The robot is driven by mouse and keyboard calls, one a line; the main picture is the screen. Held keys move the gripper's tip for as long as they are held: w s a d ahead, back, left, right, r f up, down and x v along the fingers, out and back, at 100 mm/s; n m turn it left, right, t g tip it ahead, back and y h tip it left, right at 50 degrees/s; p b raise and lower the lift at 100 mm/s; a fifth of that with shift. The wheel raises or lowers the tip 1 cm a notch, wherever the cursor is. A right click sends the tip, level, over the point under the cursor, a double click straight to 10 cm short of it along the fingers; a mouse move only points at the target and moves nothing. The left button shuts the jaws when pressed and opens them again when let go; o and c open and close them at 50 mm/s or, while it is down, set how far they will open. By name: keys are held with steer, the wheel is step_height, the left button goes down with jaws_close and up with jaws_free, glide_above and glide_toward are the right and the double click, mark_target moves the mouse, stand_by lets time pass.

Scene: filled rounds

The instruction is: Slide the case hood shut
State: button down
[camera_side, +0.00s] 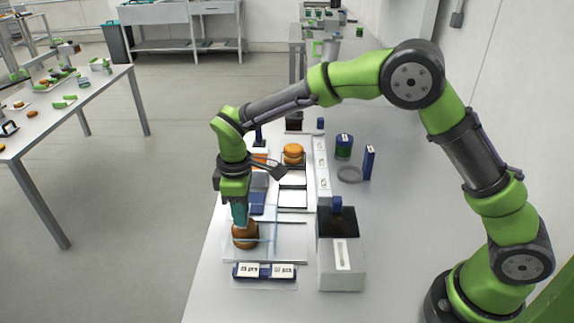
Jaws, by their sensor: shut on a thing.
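A clear case hood (272,228) with faint bluish edges stands at the near left of the bench, on a pale clear base. A brown filled round (246,241) sits at its left part, seen through or beside the clear wall. My gripper (240,221) points down with teal fingers right at the top of this round. It is shut on the hood, as far as I can make out; the fingertips and the exact contact are hard to see against the round.
A label strip (265,271) lies in front of the case. A grey box (341,273) with a dark top stands to its right. Behind are an orange round (293,151), white trays (293,198), a dark blue can (343,147) and a grey ring (349,174).

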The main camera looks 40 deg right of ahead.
steer(key=shift+w+a, duration=1)
steer(key=shift+a, duration=0.05)
steer(key=c, duration=1)
jaws_free()
steer(key=shift+o, duration=0.2)
steer(key=shift+r, duration=0.1)
step_height(320, 180, up, 17)
